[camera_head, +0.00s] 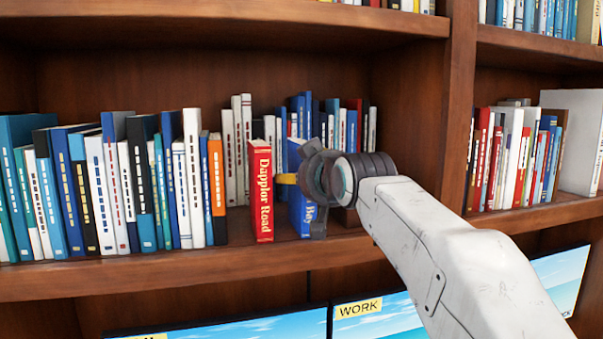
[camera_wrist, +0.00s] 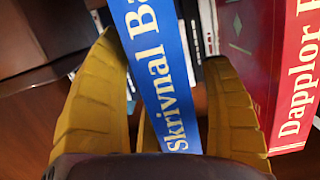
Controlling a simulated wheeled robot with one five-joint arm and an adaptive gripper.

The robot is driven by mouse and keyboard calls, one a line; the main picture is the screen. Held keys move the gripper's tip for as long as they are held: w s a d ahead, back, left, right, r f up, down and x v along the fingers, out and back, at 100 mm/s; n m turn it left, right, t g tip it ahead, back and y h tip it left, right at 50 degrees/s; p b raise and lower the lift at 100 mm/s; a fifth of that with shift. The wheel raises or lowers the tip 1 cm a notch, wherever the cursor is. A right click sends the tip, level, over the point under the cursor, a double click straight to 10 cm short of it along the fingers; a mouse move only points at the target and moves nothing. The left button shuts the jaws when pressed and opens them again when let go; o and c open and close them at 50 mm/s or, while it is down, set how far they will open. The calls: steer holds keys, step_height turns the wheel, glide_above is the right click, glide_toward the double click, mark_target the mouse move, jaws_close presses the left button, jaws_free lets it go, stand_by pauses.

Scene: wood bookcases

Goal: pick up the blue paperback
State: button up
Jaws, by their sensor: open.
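The blue paperback (camera_head: 300,215) stands upright on the middle shelf, partly hidden behind my gripper in the head view. In the wrist view its blue spine (camera_wrist: 165,75), with pale lettering, lies between the two yellow fingers. My gripper (camera_head: 289,179) is open at the book, one finger on each side of the spine. In the wrist view my gripper (camera_wrist: 164,50) shows gaps beside the spine, though contact deeper in cannot be made out.
A red book (camera_head: 262,190), "Dapplor Road", stands close beside the blue one, left in the head view; it shows at the right in the wrist view (camera_wrist: 285,75). A long row of books (camera_head: 110,190) fills the shelf's left. A wooden divider (camera_head: 458,110) stands right.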

steer(key=shift+w+a+f+p, duration=0.1)
steer(key=shift+w+f+p, duration=0.05)
steer(key=shift+w+p, duration=0.35)
steer(key=c, duration=1.4)
